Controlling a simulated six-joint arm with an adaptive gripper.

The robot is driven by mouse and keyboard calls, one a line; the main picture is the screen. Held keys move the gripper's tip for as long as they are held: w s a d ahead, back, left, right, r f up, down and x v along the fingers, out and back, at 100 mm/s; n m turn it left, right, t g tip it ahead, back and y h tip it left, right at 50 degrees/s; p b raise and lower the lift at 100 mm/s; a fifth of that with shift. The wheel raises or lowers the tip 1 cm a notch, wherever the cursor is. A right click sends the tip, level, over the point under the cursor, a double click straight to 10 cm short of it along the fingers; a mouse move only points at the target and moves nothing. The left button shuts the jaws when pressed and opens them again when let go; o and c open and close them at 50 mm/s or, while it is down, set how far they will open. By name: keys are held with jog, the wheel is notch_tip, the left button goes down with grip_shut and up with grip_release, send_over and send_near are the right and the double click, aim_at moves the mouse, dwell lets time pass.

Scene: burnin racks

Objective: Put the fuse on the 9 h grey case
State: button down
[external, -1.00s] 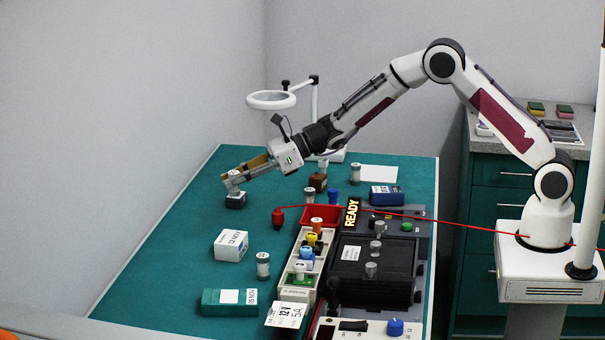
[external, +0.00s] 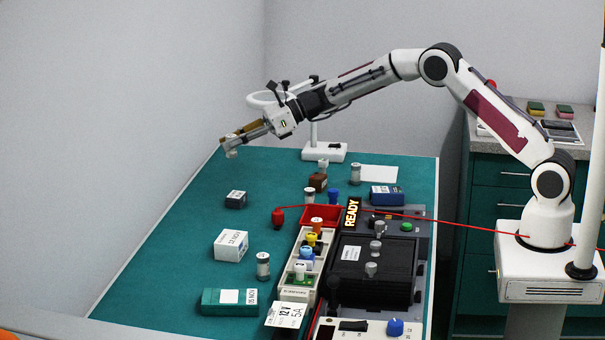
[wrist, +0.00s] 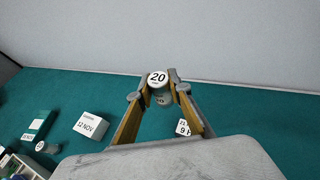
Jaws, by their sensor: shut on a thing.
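My gripper (external: 229,145) is shut on a pale cylindrical fuse (external: 231,154) and holds it in the air near the bench's far left edge. In the wrist view, the fuse (wrist: 158,78) shows a white top marked 20 between the fingertips (wrist: 160,90). The small dark grey case (external: 236,199) stands on the green bench top, below the gripper and apart from the fuse. In the wrist view, the case's white label (wrist: 183,128) reads 9 and part of a letter, beside the right finger. Most of the case is hidden there. Nothing visible rests on the case.
A white 12 NOV box (external: 231,246), a standing fuse-like cylinder (external: 263,265) and a green box (external: 225,303) are nearer the camera. A black test unit (external: 372,270) and a red tray (external: 322,214) stand to the right. A ring magnifier stand (external: 324,152) is behind.

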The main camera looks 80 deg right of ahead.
jog(key=d+r+n+y, duration=0.1)
jog(key=d+r, duration=0.2)
jog(key=r, duration=0.3)
jog(key=shift+w+d+r+g, duration=0.15)
jog(key=shift+d+r+g, duration=0.05)
jog(key=shift+d+g, duration=0.15)
dwell(0.4)
dwell(0.3)
send_over(237, 195)
notch_tip(237, 195, down, 14)
jog(key=shift+w+d+f, duration=0.1)
jog(key=shift+d+f, duration=0.05)
dwell(0.4)
jog(key=shift+f, duration=1.9)
jog(key=shift+f, duration=0.15)
